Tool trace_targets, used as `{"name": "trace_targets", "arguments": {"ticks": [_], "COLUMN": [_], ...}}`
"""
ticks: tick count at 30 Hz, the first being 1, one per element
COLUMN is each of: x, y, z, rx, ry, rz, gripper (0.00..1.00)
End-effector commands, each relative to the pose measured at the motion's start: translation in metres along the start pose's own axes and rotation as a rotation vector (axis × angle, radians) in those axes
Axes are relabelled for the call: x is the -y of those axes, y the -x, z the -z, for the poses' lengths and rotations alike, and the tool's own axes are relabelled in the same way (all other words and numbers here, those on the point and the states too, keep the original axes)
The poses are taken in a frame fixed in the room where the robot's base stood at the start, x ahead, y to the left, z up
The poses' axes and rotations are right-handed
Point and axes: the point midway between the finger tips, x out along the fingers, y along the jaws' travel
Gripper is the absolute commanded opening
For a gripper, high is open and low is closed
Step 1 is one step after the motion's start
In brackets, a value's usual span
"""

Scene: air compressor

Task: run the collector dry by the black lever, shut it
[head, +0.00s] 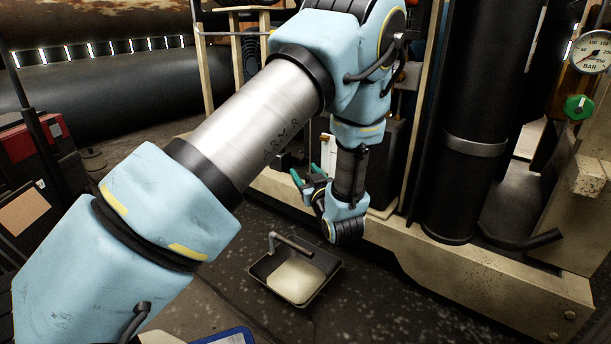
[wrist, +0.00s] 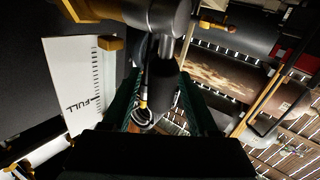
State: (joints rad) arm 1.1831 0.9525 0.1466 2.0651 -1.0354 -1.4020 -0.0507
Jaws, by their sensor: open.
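My gripper (head: 309,176) hangs low in front of the machine's frame, its green fingers pointing left. In the wrist view, the dark, rounded black lever (wrist: 163,86) lies between the two open green fingers, below a grey metal fitting (wrist: 160,18). I cannot tell whether either finger touches it. In the head view, my wrist and arm hide the lever. A white level scale (wrist: 80,85) marked FULL stands left of the fingers; I cannot make out a liquid level on it.
A tall black cylinder (head: 470,130) stands right of my arm. A pressure gauge (head: 592,52) and a green knob (head: 578,107) are at the far right. The beige base rail (head: 490,275) runs along the floor. Red equipment (head: 40,138) stands at the left.

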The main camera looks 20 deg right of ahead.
Motion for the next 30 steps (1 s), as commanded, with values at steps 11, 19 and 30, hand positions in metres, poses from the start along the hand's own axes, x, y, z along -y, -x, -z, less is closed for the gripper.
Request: {"name": "trace_targets", "arguments": {"ticks": [11, 19, 30], "x": [-0.0003, -0.0002, -0.0002], "y": [0.0004, 0.0005, 0.0006], "z": [0.0002, 0.0001, -0.0001], "rx": [0.000, 0.000, 0.000], "ry": [0.000, 0.000, 0.000], "rz": [0.000, -0.001, 0.000], "gripper": [0.35, 0.04, 0.00]}}
